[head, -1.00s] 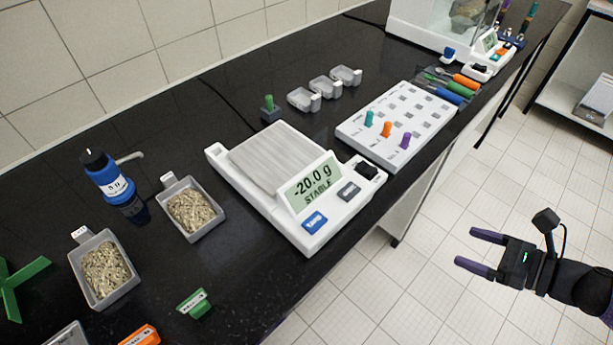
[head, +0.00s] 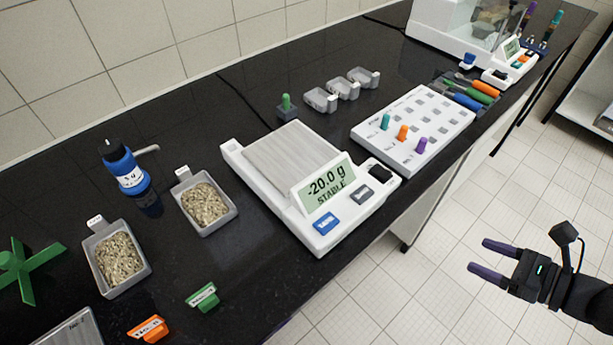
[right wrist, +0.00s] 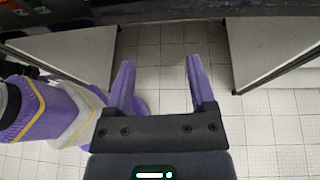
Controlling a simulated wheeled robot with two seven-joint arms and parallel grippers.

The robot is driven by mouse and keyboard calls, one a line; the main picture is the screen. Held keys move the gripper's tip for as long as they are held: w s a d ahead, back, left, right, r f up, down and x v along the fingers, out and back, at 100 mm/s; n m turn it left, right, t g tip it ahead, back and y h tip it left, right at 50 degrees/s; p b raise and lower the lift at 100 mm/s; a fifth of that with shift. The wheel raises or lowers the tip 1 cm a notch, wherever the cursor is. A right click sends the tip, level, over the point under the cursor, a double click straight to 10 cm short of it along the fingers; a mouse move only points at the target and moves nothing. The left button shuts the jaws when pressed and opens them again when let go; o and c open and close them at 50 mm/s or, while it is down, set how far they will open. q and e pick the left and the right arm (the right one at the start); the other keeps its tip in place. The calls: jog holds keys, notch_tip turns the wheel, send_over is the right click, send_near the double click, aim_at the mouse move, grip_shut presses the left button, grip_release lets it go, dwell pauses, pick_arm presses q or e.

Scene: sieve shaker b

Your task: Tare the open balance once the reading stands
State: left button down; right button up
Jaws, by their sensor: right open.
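The open balance (head: 290,222) stands on the black bench, its bare metal pan (head: 292,158) empty. Its display (head: 326,188) reads -20.0 g with STABLE below. A blue button (head: 326,223) sits at the front left of its panel and a grey button (head: 361,194) to the right of the display. My right gripper (head: 484,257) is open and empty, out over the floor in front of the bench and well away from the balance. Its two purple fingers also show apart in the right wrist view (right wrist: 160,85), with only floor between them. My left gripper is out of view.
Two trays of grain-like material (head: 204,207) (head: 87,249), a blue bottle (head: 128,176) and small tags lie left of the balance. A white peg board (head: 435,106) stands close right, with empty grey scoops (head: 321,99) behind. An enclosed balance (head: 440,30) is further back.

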grip_shut()
dwell(0.5)
dwell(0.9)
